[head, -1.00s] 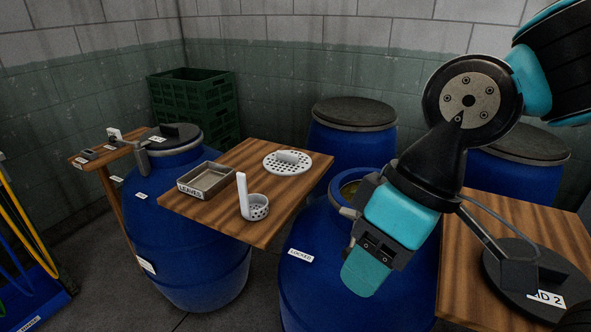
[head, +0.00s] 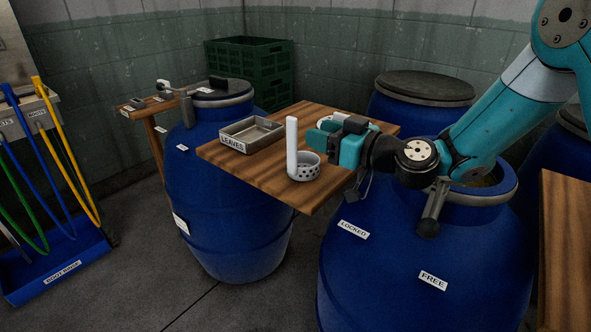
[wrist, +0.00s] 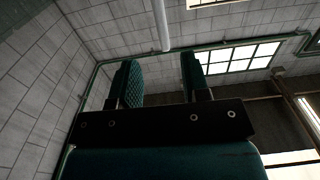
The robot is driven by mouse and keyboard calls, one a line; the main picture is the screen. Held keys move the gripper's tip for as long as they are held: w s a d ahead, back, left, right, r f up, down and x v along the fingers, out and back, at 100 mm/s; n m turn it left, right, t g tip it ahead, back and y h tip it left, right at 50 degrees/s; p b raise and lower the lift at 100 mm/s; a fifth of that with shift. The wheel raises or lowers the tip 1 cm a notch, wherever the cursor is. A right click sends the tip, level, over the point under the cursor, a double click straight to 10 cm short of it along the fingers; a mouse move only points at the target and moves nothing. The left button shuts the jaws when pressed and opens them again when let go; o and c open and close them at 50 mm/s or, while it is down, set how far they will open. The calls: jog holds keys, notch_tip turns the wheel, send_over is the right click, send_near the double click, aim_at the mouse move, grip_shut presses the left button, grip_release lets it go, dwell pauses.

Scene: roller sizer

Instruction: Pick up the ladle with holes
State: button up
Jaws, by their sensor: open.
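The ladle with holes (head: 306,172) stands on the wooden board in the head view. It has a short pale cup with dark holes and a white upright handle (head: 292,148) on its left side. My gripper (head: 318,138) is just above and to the right of the ladle, pointing left toward the handle. Its fingers are open and hold nothing. In the wrist view the two fingers (wrist: 160,85) are apart. A pale rod (wrist: 163,25) that looks like the handle shows beyond the gap between them.
The board (head: 255,170) also holds a metal tray (head: 252,133) labelled LEAVES. A white perforated disc is mostly hidden behind my gripper. Blue barrels (head: 235,235) stand around, one labelled LOCKED and FREE (head: 433,280). Green crates (head: 250,70) are at the back.

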aim_at(297, 126)
jog(key=p+x, duration=0.3)
jog(key=x, duration=0.3)
jog(key=shift+a+r, duration=0.15)
jog(key=shift+a, duration=0.25)
jog(key=shift+w+a+p, duration=0.3)
jog(key=shift+a, duration=0.1)
grip_shut()
